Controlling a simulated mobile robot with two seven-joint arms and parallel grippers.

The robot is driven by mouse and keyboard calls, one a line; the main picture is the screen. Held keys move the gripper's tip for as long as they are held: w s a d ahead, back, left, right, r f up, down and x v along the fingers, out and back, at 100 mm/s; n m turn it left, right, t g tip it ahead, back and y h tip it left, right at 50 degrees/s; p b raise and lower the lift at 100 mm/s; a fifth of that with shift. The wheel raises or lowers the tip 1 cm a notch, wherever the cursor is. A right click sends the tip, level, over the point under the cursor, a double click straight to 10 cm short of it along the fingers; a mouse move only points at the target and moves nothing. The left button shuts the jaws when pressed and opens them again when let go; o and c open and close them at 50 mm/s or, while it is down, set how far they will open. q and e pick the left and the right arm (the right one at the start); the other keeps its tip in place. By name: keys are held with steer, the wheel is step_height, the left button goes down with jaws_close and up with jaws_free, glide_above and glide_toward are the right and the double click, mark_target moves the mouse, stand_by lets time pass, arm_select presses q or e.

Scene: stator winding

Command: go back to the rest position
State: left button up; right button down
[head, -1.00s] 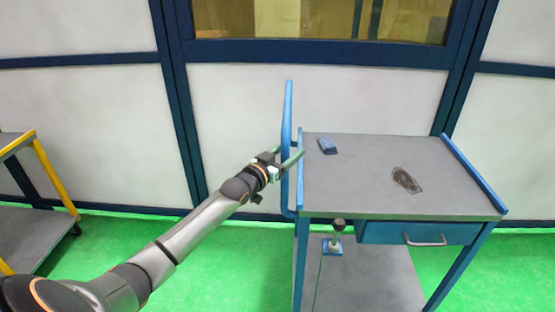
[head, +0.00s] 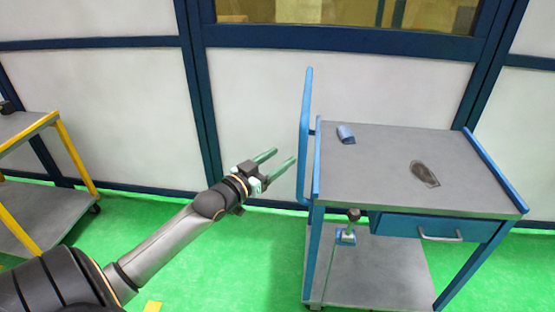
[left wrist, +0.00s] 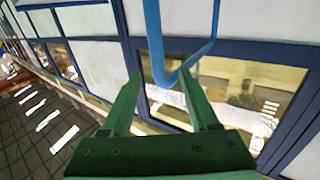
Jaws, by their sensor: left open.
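My left gripper (head: 282,163) is open and empty, with its two green fingers apart. In the head view it is in the air to the left of the blue and grey cart (head: 385,175), just short of the cart's blue push handle (head: 304,135). In the left wrist view the open green fingers (left wrist: 165,100) frame the blue handle (left wrist: 157,45), which is beyond them. My right gripper is not in view.
A small blue block (head: 345,134) and a dark flat object (head: 425,174) lie on the cart top. A blue-based device (head: 346,236) is on its lower shelf. A yellow-railed cart (head: 50,205) stands at left. Green floor (head: 250,265) is clear between the carts.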

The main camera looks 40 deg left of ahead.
arm_select(q)
steer(key=shift+f, duration=0.1)
stand_by(0.5)
steer(key=s+d+f+g, duration=0.2)
steer(key=s+d+f, duration=0.3)
steer(key=f, duration=0.4)
steer(key=s+d+f+g, duration=0.3)
steer(key=s+d+f, duration=0.25)
steer(key=f, duration=0.35)
steer(key=s+d+f+m+g+h+p, duration=0.1)
steer(key=s+d+f+g, duration=0.2)
steer(key=s+d+f, duration=0.6)
steer(key=s+d, duration=0.3)
steer(key=s, duration=0.1)
steer(key=shift+s+f+m+g+h+p, duration=0.2)
steer(key=shift+f+m+g+h+p, duration=0.1)
steer(key=shift+f+g+h, duration=0.1)
steer(key=shift+c, duration=0.3)
